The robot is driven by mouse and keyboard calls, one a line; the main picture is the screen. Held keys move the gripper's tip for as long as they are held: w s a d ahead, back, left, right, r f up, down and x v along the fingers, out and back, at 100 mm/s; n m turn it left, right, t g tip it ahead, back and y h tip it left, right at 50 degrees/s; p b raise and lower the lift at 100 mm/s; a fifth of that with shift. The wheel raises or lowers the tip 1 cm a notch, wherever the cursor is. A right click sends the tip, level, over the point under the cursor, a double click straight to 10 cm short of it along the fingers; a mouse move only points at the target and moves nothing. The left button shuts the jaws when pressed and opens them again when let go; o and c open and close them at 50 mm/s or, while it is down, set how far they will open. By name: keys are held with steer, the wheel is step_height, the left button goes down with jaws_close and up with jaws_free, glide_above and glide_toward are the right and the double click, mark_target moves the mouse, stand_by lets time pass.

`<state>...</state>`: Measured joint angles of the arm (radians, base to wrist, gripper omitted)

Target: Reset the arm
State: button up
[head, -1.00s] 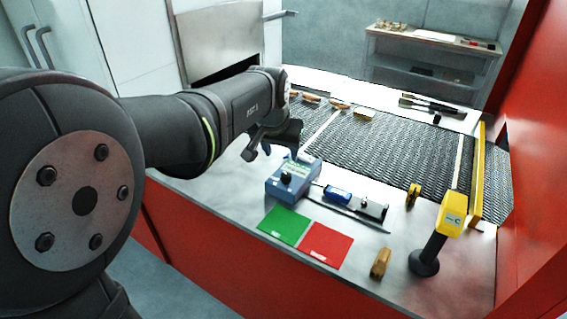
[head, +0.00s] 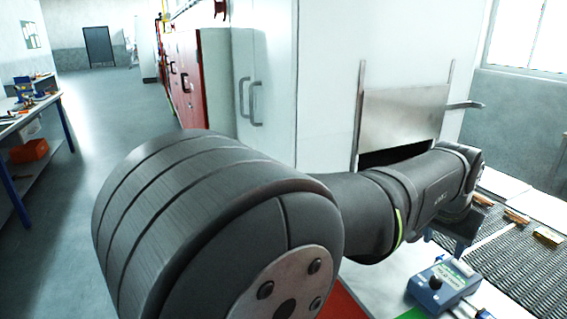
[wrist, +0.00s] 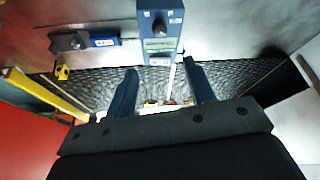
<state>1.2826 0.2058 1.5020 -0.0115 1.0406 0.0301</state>
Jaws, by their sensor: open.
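My arm crosses the lower middle of the head view, and my gripper (head: 442,240) is mostly hidden behind its wrist, with only a small part showing. In the wrist view my gripper (wrist: 160,88) shows two dark blue fingers spread apart, with nothing between them. The fingers are over the mesh belt (wrist: 85,82). A blue instrument box (head: 441,286) with a black knob stands on the steel bench beside the belt, below my gripper in the head view. The box also shows at the top centre of the wrist view (wrist: 160,30).
Several small tan pieces (head: 516,217) lie along the belt (head: 510,262). Behind my arm is a white cabinet with a raised metal shutter (head: 402,112) over a dark opening. In the wrist view a yellow bar (wrist: 45,95) edges the belt at left, near a red panel (wrist: 30,140).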

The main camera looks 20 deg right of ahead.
mark_target(437, 279)
steer(key=x, duration=1.6)
steer(key=shift+a, duration=0.1)
